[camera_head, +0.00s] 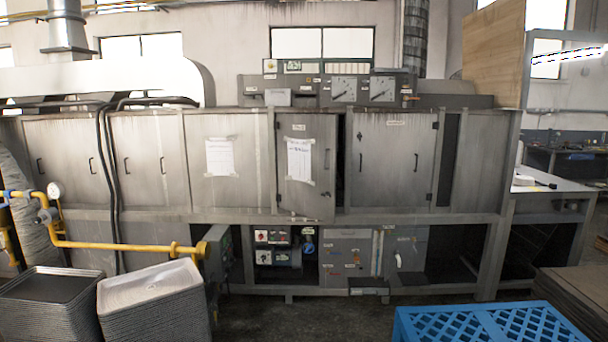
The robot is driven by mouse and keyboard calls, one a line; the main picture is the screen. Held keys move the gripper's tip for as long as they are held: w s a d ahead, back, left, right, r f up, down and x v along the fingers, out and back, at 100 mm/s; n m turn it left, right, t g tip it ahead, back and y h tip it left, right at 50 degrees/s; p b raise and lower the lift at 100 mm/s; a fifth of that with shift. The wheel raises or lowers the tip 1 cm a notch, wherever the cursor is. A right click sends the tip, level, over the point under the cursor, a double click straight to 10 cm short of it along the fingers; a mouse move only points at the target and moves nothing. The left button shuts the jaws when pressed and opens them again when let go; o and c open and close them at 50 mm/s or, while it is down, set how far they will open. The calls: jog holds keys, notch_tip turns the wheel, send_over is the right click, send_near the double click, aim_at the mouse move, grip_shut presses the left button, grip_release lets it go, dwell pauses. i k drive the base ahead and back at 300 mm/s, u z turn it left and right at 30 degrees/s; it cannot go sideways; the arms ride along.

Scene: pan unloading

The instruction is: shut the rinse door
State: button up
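A long grey metal washing machine (235,214) runs across the view. A narrow grey door (305,192) in its middle stands slightly ajar. Its hinges show on the left side, and a dark gap runs along its right edge. A white paper is taped to it, and a small label above the paper is too small to read surely. It is the only door here that I see standing ajar, so I take it for the rinse door. My gripper is not in view.
A wider door (393,170) to the right looks shut. Stacks of pans (155,295) and a yellow pipe (120,245) stand at the front left. A blue pallet (490,322) lies at the front right. Dark floor (300,318) between them is clear.

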aim_at(307, 143)
jog(key=z, duration=0.3)
jog(key=i, duration=3.15)
jog(key=u, duration=0.5)
jog(key=i, duration=1.5)
jog(key=u, duration=0.35)
